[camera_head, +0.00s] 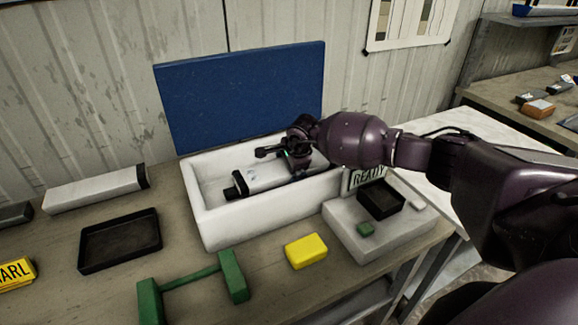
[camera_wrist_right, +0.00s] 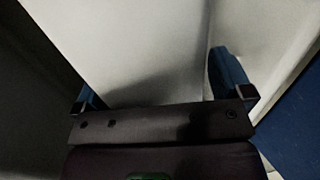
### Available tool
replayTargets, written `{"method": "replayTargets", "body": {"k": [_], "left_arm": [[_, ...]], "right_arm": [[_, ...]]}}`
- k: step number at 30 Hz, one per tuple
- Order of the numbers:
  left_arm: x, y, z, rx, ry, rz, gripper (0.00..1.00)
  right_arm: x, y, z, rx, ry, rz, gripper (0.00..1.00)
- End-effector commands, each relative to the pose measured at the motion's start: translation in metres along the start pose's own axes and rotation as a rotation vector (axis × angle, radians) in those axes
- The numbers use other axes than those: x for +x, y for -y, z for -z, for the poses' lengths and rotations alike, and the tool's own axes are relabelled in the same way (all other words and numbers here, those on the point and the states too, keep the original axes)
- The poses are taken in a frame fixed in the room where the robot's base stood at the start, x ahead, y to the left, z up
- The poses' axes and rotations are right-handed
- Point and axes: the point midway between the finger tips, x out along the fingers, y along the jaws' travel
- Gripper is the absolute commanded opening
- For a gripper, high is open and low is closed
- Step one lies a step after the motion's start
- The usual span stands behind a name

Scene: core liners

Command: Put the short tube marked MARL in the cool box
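A pale tube (camera_head: 264,178) with a dark end cap lies inside the white cool box (camera_head: 222,232), whose blue lid (camera_head: 240,92) stands open behind it. Small marks show on the tube, too small to read. My right gripper (camera_head: 284,160) is over the box at the tube's right part, its fingers spread apart. In the right wrist view the spread fingers (camera_wrist_right: 160,92) have a broad pale surface (camera_wrist_right: 140,45) between and beyond them. My left gripper is out of view.
A longer pale tube (camera_head: 95,189) lies at left behind a black tray (camera_head: 119,242). A yellow MARL block (camera_head: 16,273) is at the left edge.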

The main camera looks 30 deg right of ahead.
Motion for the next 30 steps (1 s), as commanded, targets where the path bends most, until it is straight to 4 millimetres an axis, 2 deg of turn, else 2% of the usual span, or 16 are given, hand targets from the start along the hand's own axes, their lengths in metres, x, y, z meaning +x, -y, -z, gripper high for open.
{"method": "replayTargets", "body": {"k": [10, 16, 20, 30], "left_arm": [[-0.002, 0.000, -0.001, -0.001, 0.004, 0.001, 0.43], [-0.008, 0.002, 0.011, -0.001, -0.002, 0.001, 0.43], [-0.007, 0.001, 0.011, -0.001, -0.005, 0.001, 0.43], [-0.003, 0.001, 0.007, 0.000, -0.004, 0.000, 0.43]], "right_arm": [[-0.002, 0.002, 0.000, 0.000, 0.000, 0.002, 1.00], [-0.015, 0.007, -0.001, 0.000, 0.000, 0.003, 1.00], [-0.034, 0.007, 0.000, -0.002, -0.001, 0.006, 1.00], [-0.097, 0.006, 0.000, -0.001, -0.001, 0.003, 1.00]]}}
